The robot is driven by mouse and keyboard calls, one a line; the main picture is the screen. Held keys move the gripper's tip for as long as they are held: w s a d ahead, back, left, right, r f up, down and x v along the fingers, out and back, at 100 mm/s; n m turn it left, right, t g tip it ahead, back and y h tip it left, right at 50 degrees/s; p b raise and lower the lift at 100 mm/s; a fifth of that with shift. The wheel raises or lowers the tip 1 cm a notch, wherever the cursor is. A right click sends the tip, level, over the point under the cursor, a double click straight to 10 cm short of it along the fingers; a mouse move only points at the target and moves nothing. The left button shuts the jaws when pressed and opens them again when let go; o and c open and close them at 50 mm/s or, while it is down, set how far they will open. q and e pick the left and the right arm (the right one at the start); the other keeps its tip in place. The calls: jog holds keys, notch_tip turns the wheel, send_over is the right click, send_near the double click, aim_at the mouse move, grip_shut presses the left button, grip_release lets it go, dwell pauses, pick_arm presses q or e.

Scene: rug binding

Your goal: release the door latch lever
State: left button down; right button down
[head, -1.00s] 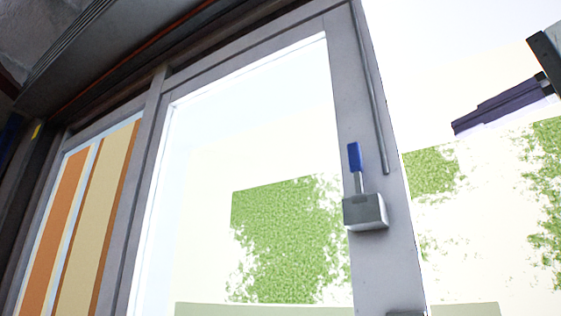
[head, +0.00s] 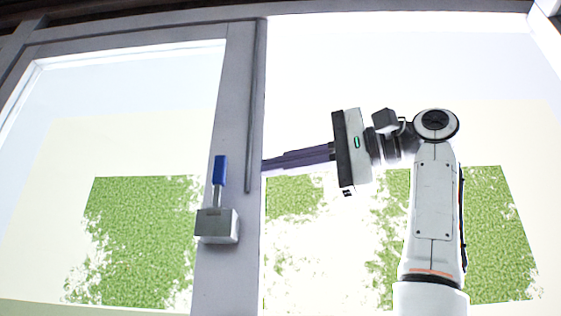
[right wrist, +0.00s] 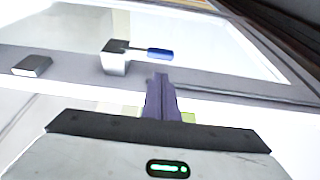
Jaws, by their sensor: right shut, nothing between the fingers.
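The door latch lever (head: 220,172) has a blue grip on a thin metal stem and stands upright from a grey latch box (head: 217,226) on the door's grey edge stile. In the right wrist view the lever (right wrist: 158,54) and box (right wrist: 115,60) lie beyond the fingertips. My right gripper (head: 266,165) is shut and empty, its dark purple fingers pointing left at the stile, right of the lever. In the right wrist view the right gripper (right wrist: 160,78) points toward the stile, just short of the blue grip; contact cannot be told. My left gripper is not in view.
The glazed door (head: 130,100) fills the left of the head view. A thin vertical rod (head: 254,110) runs down the stile's right edge. A small dark block (right wrist: 33,66) sits on the frame in the right wrist view. Green foliage shows through the openings.

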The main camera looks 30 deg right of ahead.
aim_at(243, 172)
jog(key=p+x, duration=0.1)
jog(key=x, duration=0.5)
jog(key=shift+r, duration=0.1)
jog(key=shift+w+a, duration=0.3)
jog(key=shift+w, duration=0.15)
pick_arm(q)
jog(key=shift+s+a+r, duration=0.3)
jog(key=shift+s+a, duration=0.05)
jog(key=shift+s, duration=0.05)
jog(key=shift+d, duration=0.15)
pick_arm(e)
jog(key=shift+a, duration=0.15)
